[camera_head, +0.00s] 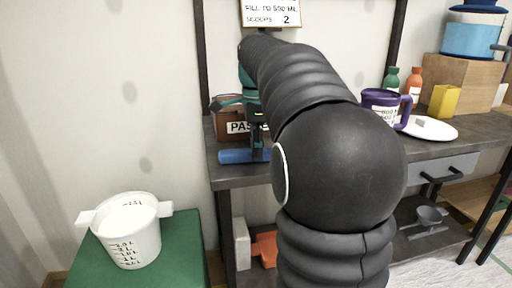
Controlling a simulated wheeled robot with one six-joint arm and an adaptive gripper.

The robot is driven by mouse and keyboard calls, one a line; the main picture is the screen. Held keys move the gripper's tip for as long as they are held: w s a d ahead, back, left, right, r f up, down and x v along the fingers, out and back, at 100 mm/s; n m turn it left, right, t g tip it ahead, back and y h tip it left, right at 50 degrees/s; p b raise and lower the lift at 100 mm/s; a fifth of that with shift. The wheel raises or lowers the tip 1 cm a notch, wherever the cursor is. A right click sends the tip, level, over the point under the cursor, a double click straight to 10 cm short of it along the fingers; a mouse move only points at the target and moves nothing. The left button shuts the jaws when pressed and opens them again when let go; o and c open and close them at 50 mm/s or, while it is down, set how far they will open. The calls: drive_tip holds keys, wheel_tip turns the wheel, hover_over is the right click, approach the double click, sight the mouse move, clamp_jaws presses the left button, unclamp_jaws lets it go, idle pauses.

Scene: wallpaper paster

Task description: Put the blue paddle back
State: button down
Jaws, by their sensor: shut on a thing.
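My gripper (258,151) points down at the front left of the workbench, partly hidden by my own arm. It is shut on the blue paddle (235,156), of which a blue, rod-like part shows, lying level across the picture by the bench's front left edge. The rest of the paddle is hidden, and I cannot tell whether it touches the bench. A brown tub labelled "PAS..." (236,127) stands just behind my gripper, its label partly covered.
A white measuring bucket (130,246) stands on a green surface (185,265) at lower left. On the bench (228,172) are a purple jug (381,101), a white plate (438,129), a yellow block (443,101) and bottles. My arm covers the bench's middle. A sign (270,12) hangs above.

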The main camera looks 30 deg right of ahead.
drive_tip(key=c, duration=0.8)
unclamp_jaws()
drive_tip(key=shift+o, duration=0.2)
drive_tip(key=shift+f, duration=0.1)
drive_tip(key=shift+f+b, duration=0.3)
drive_tip(key=shift+b, duration=0.35)
wheel_tip(320, 180, up, 14)
drive_tip(key=d+p, duration=0.1)
drive_tip(key=p, duration=0.1)
drive_tip(key=shift+w+d, duration=0.2)
